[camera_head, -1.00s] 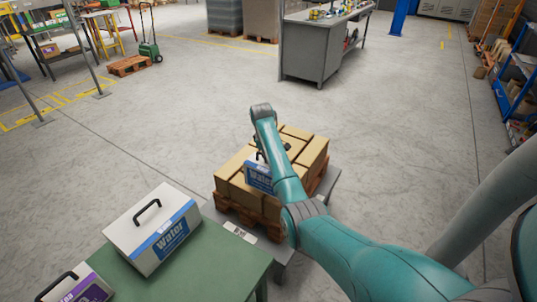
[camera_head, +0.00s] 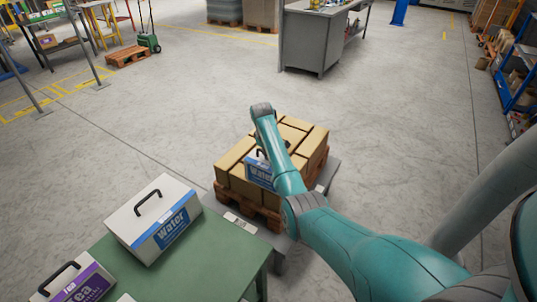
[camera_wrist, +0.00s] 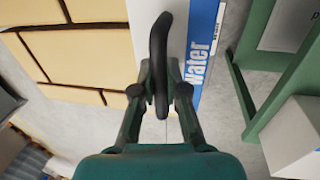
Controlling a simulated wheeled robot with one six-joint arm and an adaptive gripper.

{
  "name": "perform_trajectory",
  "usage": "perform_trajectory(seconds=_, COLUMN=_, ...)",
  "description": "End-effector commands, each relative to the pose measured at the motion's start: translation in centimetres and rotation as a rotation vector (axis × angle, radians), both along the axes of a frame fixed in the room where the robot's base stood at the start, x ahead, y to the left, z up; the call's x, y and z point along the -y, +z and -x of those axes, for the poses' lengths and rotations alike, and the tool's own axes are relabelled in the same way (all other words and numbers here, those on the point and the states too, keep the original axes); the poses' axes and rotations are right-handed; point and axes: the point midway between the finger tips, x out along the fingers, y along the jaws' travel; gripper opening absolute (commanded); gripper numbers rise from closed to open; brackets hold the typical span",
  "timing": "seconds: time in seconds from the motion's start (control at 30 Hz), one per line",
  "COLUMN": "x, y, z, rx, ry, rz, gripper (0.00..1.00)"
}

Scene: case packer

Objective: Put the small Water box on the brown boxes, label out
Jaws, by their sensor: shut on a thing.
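The small Water box (camera_head: 259,172) is white with a blue label and a black handle. It is upright at the near side of the brown boxes (camera_head: 235,155), label facing the body camera. In the wrist view the Water box (camera_wrist: 204,62) overlaps the right edge of the brown boxes (camera_wrist: 70,55). I cannot tell whether it touches them or hangs just above. My gripper (camera_wrist: 160,78) is shut on its black handle (camera_wrist: 160,50). In the head view my arm hides most of the gripper and part of the box.
The brown boxes stand on a wooden pallet (camera_head: 246,207) on a grey platform (camera_head: 327,175). A green table (camera_head: 225,255) at the near left holds a larger Water box (camera_head: 130,225) and a purple-labelled box (camera_head: 90,280). The floor beyond the stack is clear.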

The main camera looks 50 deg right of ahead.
Motion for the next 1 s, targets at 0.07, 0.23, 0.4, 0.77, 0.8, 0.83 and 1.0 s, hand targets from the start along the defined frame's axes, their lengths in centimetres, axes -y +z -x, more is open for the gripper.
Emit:
perform_trajectory(seconds=0.07, x=0.04, y=0.12, z=-0.05, rx=0.001, ry=0.000, rz=0.001, gripper=0.00)
perform_trajectory(seconds=0.23, x=0.04, y=0.01, z=-0.04, rx=0.001, ry=0.000, rz=0.001, gripper=0.00)
perform_trajectory(seconds=0.4, x=0.03, y=-0.25, z=-0.04, rx=0.001, ry=0.000, rz=0.001, gripper=0.00)
perform_trajectory(seconds=0.77, x=0.03, y=-0.62, z=-0.05, rx=0.001, ry=0.000, rz=0.001, gripper=0.42)
perform_trajectory(seconds=0.8, x=0.04, y=-0.63, z=-0.04, rx=0.001, ry=0.000, rz=0.001, gripper=0.42)
perform_trajectory(seconds=0.83, x=0.03, y=-0.64, z=-0.04, rx=0.001, ry=0.000, rz=0.001, gripper=0.42)
perform_trajectory(seconds=1.0, x=-0.03, y=-0.79, z=0.02, rx=-0.001, ry=0.000, rz=-0.001, gripper=0.42)
